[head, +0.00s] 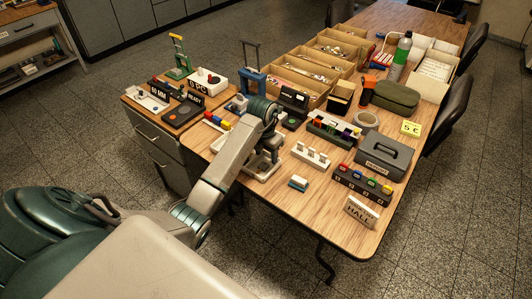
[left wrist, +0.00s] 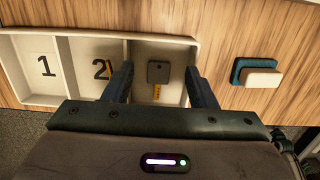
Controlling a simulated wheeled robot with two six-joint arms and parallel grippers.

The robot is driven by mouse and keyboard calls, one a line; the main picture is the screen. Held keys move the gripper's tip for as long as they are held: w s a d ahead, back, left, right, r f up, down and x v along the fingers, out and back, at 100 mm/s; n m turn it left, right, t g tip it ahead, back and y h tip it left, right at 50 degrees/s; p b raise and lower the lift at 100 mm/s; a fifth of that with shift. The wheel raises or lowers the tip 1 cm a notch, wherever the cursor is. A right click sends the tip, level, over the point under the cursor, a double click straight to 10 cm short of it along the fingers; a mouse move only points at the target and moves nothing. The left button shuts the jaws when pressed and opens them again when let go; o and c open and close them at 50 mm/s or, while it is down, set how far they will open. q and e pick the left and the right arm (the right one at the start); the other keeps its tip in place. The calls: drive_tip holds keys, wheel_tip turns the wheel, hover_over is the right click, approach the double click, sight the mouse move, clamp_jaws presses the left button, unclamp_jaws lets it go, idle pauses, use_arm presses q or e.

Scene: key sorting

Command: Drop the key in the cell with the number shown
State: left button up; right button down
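A white tray (left wrist: 125,48) with numbered cells lies on the wooden table; it also shows in the head view (head: 249,172), partly behind my left arm. In the left wrist view two cells carry the numbers 1 and 2. A key with a dark square head (left wrist: 158,71) and a yellow lower part lies in the cell right of 2; any number there is not visible. My left gripper (left wrist: 158,68) is open above this cell, its fingers apart on both sides of the key. A small yellow piece (left wrist: 109,67) shows by the 2, partly behind a finger. My right gripper is not in view.
A teal and white block (left wrist: 257,73) lies right of the tray. Wooden bins (head: 303,85) stand behind.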

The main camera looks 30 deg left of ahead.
use_arm(q)
wheel_tip(320, 180, up, 4)
drive_tip(key=shift+s+r+b, duration=0.1)
drive_tip(key=shift+r+b, duration=0.05)
drive_tip(key=shift+b, duration=0.3)
wheel_tip(320, 180, up, 6)
drive_tip(key=p, duration=0.5)
drive_tip(key=shift+s+r, duration=0.25)
drive_tip(key=shift+s, duration=0.15)
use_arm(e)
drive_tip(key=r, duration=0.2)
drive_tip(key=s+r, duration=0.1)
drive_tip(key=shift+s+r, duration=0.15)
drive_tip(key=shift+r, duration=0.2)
